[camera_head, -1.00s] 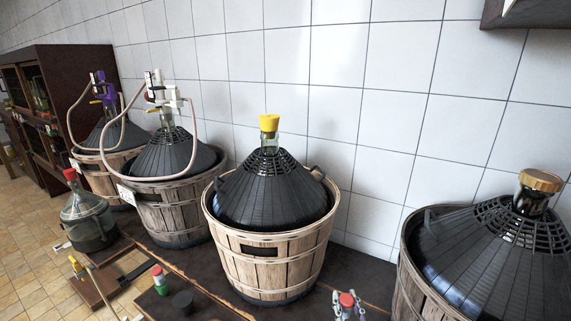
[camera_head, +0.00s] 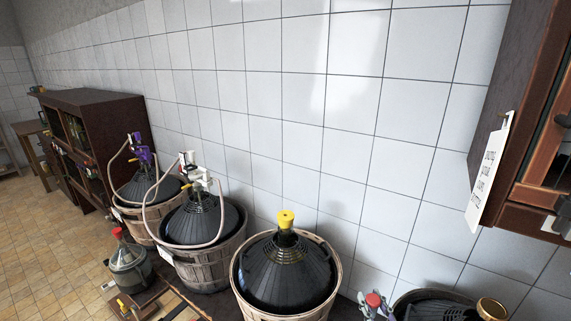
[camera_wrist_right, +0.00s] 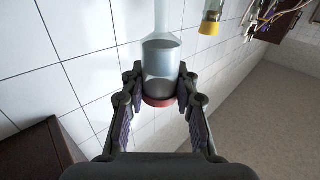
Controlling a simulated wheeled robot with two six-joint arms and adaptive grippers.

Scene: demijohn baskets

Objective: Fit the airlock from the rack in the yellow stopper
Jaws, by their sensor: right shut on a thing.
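The yellow stopper (camera_head: 286,219) sits in the neck of the black-covered demijohn (camera_head: 285,275) in the front middle basket. My right gripper (camera_head: 375,306) is at the bottom edge of the head view, right of that basket. It is shut on the airlock, whose red cap (camera_head: 373,299) shows between the fingers. In the right wrist view the gripper (camera_wrist_right: 160,87) holds the clear airlock body (camera_wrist_right: 161,60) near its red cap, with the narrow stem pointing away from the cap. The airlock is apart from the stopper (camera_wrist_right: 209,28). My left gripper and the rack are not seen.
Two basket demijohns with tubes (camera_head: 202,215) stand to the left. A gold-capped demijohn (camera_head: 491,309) is at bottom right. A wooden wall cabinet (camera_head: 545,150) with a hanging tag (camera_head: 490,170) is at right. The tiled wall (camera_head: 300,110) is behind; the space above the stopper is clear.

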